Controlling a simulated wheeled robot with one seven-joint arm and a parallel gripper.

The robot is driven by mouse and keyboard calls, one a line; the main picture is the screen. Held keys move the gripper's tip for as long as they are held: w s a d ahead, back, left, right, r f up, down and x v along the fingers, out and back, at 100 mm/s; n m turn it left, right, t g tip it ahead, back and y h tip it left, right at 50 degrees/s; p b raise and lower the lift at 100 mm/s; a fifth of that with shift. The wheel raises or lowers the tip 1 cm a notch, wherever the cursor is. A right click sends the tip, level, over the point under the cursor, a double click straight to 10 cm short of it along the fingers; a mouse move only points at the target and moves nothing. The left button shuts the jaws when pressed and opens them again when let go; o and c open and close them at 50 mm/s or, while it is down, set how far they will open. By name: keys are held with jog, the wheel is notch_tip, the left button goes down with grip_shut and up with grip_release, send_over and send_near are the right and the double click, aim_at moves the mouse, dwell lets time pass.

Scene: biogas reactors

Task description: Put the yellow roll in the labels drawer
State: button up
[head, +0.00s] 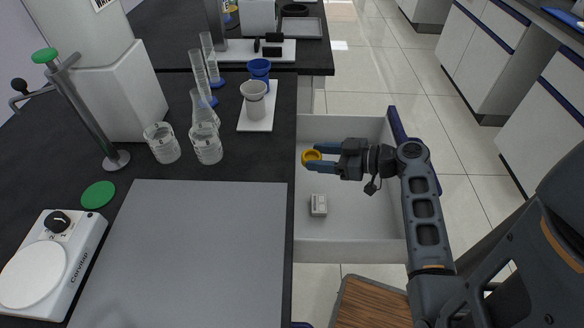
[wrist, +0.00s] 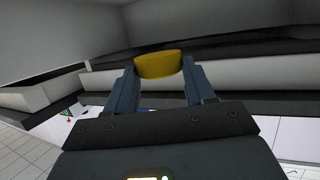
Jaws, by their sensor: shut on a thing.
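The yellow roll (head: 311,157) is held at the fingertips of my gripper (head: 318,158), which is shut on it. In the wrist view the yellow roll (wrist: 160,64) sits between the two fingers (wrist: 162,78). In the head view the gripper and roll overlap the open drawer (head: 352,244), which is pulled out from the dark bench. The roll appears above the drawer, near its left side; its exact height is hard to tell. A small whitish block (head: 318,205) lies in the drawer. I cannot read a label on the drawer.
On the bench are a grey mat (head: 190,250), a hotplate (head: 50,262), beakers (head: 207,147), a flask, cylinders, and a white tray (head: 257,118) with cups. A brown wooden seat (head: 372,303) is just in front of the drawer. Most of the drawer's floor is clear.

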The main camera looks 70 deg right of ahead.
jog(key=x, duration=0.3)
jog(key=f+x, duration=0.1)
jog(key=x, duration=0.2)
jog(key=f+x, duration=0.1)
jog(key=x, duration=0.2)
jog(key=shift+f+p, duration=0.1)
jog(key=shift+p, duration=0.3)
jog(key=shift+w+f, duration=0.3)
jog(key=shift+f, duration=0.05)
jog(key=shift+f+b, duration=0.65)
jog(key=shift+b, duration=0.25)
jog(key=shift+a, duration=0.1)
jog(key=o, duration=1)
jog(key=shift+f, duration=0.1)
jog(key=shift+r+p, duration=0.5)
jog(key=shift+p, duration=0.1)
jog(key=v, duration=0.7)
jog(key=shift+s+r, duration=0.25)
jog(key=shift+r, duration=0.1)
